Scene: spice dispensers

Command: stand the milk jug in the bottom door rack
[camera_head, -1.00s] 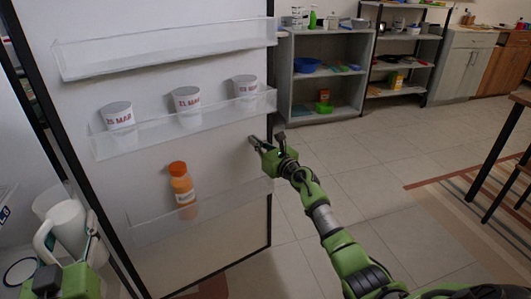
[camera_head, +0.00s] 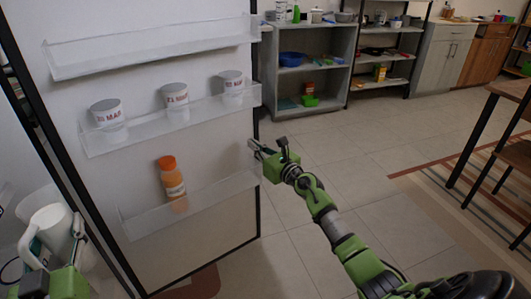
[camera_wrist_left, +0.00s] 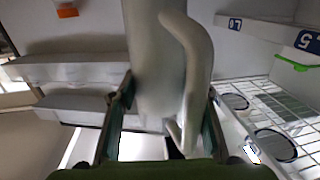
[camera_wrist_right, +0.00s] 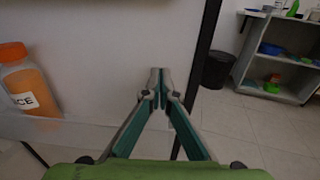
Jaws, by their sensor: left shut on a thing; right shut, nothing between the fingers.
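The white milk jug (camera_head: 50,226) is at the lower left of the head view, held upright or nearly so. My left gripper (camera_head: 58,262) is shut on it; in the left wrist view the jug's body and handle (camera_wrist_left: 192,60) show between the fingers. The bottom door rack (camera_head: 190,205) is a clear bin on the open fridge door, to the right of the jug and apart from it. An orange juice bottle (camera_head: 172,180) stands in it. My right gripper (camera_head: 258,148) is shut and empty at the door's outer edge; its fingertips (camera_wrist_right: 160,82) meet in the right wrist view.
The middle door rack (camera_head: 150,127) holds several lidded cups; the top rack (camera_head: 150,48) is empty. Fridge shelves (camera_wrist_left: 285,115) lie right of the jug in the left wrist view. Open floor (camera_head: 320,215) lies right of the door. The bottom rack is clear beside the bottle.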

